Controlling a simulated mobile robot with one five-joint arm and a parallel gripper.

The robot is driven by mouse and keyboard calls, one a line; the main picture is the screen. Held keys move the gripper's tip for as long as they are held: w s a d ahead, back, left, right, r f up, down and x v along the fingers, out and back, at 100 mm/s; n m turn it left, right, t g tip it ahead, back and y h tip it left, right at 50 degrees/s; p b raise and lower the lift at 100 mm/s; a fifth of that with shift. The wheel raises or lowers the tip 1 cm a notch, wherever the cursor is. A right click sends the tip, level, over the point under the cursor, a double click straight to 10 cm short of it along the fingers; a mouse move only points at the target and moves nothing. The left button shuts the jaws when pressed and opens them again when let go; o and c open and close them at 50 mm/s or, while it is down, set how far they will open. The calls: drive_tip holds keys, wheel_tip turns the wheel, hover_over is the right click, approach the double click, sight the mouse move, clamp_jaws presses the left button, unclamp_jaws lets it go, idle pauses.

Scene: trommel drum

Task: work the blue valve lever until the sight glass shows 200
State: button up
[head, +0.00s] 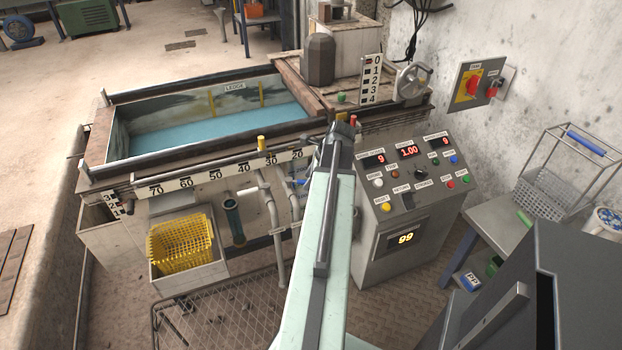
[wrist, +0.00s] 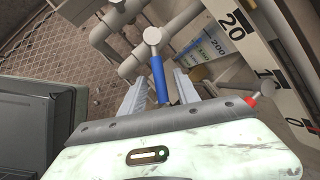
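The blue valve lever (wrist: 158,78) hangs from a round pale pivot (wrist: 152,36) on the pipework in the wrist view. My gripper (wrist: 157,92) is open, with one finger on each side of the lever and visible gaps between. In the head view a bit of the blue lever (head: 303,182) shows left of my arm, which hides my fingers. The sight glass scale (wrist: 212,50) is right of the lever in the wrist view, with a blue mark 200 and a green mark below it. I cannot read its level.
Grey pipes (head: 272,210) run down the tank front beside the lever. A numbered ruler (head: 215,175) runs along the tank edge. The control cabinet (head: 410,220) stands right of my arm, its lower display showing 99. A yellow basket (head: 180,243) sits at lower left.

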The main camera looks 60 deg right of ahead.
drive_tip(key=shift+s+r+p, duration=0.15)
drive_tip(key=shift+r+p, duration=0.1)
drive_tip(key=shift+p, duration=0.05)
drive_tip(key=p+v, duration=0.6)
drive_tip(key=v, duration=0.1)
drive_tip(key=shift+r, duration=0.1)
